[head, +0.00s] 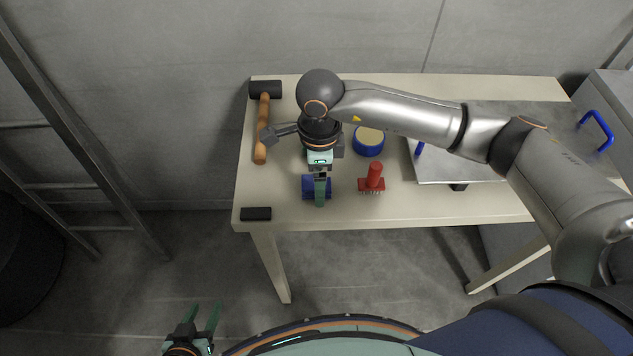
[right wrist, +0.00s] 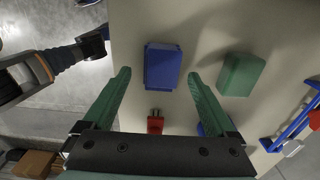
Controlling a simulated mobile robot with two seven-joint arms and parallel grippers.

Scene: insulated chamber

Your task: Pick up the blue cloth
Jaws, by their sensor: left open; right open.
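The blue cloth (head: 308,187) lies folded on the table near its front edge, partly hidden by my right gripper in the head view. In the right wrist view the blue cloth (right wrist: 162,66) is a flat block shape, ahead of and between the open fingers. My right gripper (head: 320,200) is over the cloth in the head view, and in its wrist view (right wrist: 158,75) the fingers are open with nothing between them. I cannot tell its exact height. My left gripper (head: 202,312) is open and empty, low at the bottom left, away from the table.
A mallet (head: 263,130) and a black block (head: 256,214) lie left. A green block (right wrist: 241,74) shows beside the cloth.

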